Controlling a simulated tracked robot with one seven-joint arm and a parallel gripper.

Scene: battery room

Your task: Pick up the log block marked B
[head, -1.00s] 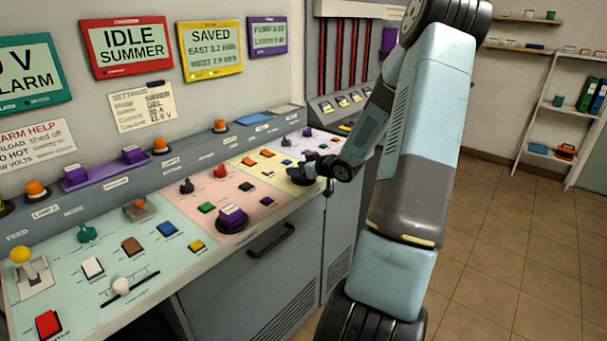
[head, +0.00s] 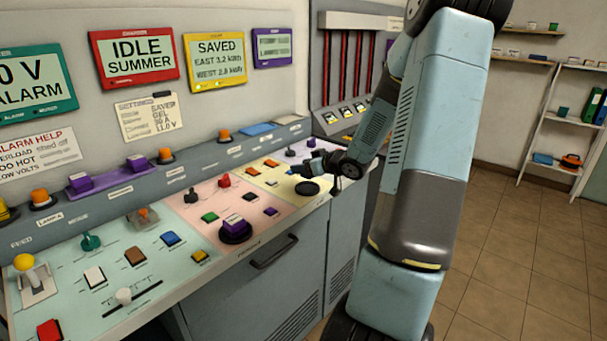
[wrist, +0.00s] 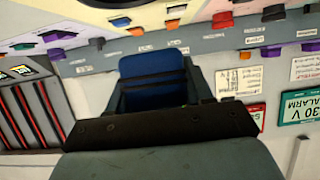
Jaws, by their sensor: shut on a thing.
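My gripper (head: 320,163) is over the far, pale yellow part of the console, a little above a bare black disc (head: 307,188). In the wrist view, my gripper (wrist: 155,90) is shut on a blue block (wrist: 152,76), which sits between the fingers. No letter can be read on the block, so I cannot tell its mark. In the head view the block is mostly hidden by the gripper.
Floor (head: 500,250) at right is clear.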

